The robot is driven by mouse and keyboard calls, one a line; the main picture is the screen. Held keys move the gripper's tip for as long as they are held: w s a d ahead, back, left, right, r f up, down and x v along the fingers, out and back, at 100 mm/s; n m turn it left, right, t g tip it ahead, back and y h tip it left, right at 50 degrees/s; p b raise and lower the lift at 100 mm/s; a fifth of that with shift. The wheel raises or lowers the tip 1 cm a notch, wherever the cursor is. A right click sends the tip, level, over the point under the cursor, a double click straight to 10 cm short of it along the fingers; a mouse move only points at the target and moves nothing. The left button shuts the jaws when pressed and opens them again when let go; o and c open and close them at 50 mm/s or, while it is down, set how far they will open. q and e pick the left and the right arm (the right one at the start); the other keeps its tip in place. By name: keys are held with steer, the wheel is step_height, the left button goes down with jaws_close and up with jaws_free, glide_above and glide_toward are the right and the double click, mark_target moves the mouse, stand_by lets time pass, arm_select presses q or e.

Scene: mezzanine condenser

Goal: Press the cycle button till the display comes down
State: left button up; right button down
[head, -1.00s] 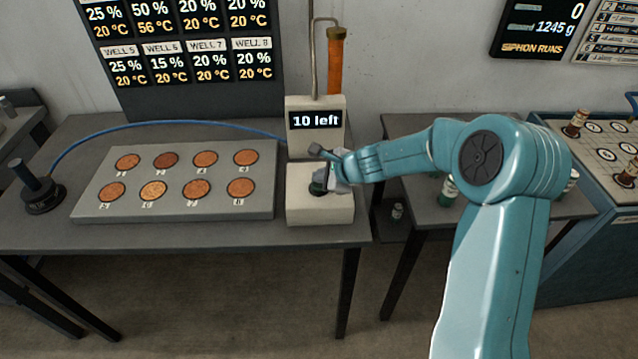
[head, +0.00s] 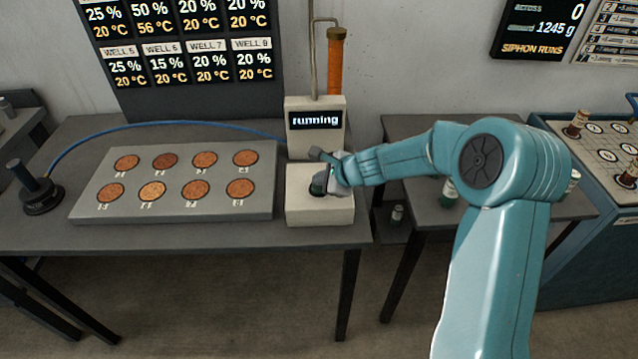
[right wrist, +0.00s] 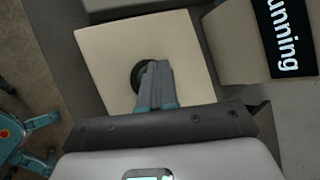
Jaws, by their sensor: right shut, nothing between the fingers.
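The cream control box (head: 320,211) stands at the right end of the grey table, with a small display (head: 315,120) on its upright back part reading "running". The display also shows in the right wrist view (right wrist: 287,35). The dark round cycle button (right wrist: 140,76) is on the box's top face, mostly hidden behind my fingers. My right gripper (head: 322,186) is shut and empty, its fingertips over the button. In the right wrist view the closed fingers (right wrist: 154,72) overlap the button; I cannot tell if they touch it. My left gripper is not in view.
A grey plate (head: 175,210) with several numbered brown wells lies left of the box. A dark handle on a round base (head: 40,190) stands at the far left, joined by a blue hose (head: 160,123). An orange tube (head: 336,65) rises behind the box.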

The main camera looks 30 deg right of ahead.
steer(key=shift+r, duration=0.1)
steer(key=shift+r+p, duration=0.85)
steer(key=shift+p, duration=0.1)
step_height(320, 180, up, 5)
steer(key=p, duration=0.4)
steer(key=shift+p, duration=0.4)
